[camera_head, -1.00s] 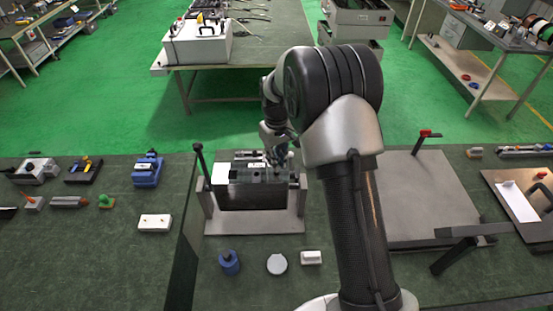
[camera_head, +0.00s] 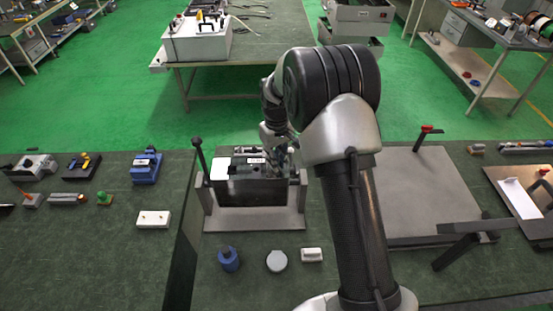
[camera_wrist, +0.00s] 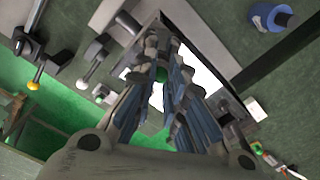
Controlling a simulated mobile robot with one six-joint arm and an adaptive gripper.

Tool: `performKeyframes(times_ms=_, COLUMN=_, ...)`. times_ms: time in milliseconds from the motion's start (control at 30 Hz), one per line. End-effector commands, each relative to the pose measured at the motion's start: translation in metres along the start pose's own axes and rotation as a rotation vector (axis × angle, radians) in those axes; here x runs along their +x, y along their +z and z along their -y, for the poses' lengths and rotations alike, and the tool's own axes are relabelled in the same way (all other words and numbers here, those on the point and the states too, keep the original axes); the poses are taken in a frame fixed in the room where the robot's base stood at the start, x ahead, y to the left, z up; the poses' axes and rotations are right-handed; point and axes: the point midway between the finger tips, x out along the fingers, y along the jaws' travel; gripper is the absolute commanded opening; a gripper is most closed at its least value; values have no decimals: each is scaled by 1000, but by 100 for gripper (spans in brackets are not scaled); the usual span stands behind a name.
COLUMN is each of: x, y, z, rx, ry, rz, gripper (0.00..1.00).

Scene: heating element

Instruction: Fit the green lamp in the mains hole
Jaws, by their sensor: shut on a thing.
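My gripper (camera_wrist: 160,82) is shut on the green lamp (camera_wrist: 161,74), a small green piece between the blue-grey fingers in the wrist view. In the head view my gripper (camera_head: 280,156) is at the right part of the dark box's top, and the lamp cannot be made out there. The box (camera_head: 250,191) sits in a grey holder (camera_head: 222,223), with a white plate and a small white label on top. White surface of the box (camera_wrist: 198,62) shows beside and beyond the fingers in the wrist view. The mains hole cannot be made out.
A black-knobbed lever (camera_head: 198,155) rises at the holder's left.

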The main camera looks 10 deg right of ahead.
Motion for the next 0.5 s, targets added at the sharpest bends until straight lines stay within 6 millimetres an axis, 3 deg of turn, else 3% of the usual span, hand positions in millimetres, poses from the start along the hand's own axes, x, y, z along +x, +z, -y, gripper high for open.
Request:
performKeyframes(times_ms=367, x=10, y=0, z=0, rx=0, ry=0, rz=0, gripper=2)
performKeyframes(times_ms=400, x=11, y=0, z=0, rx=0, ry=0, rz=0, gripper=12)
performKeyframes(times_ms=500, x=10, y=0, z=0, rx=0, ry=0, rz=0, gripper=19)
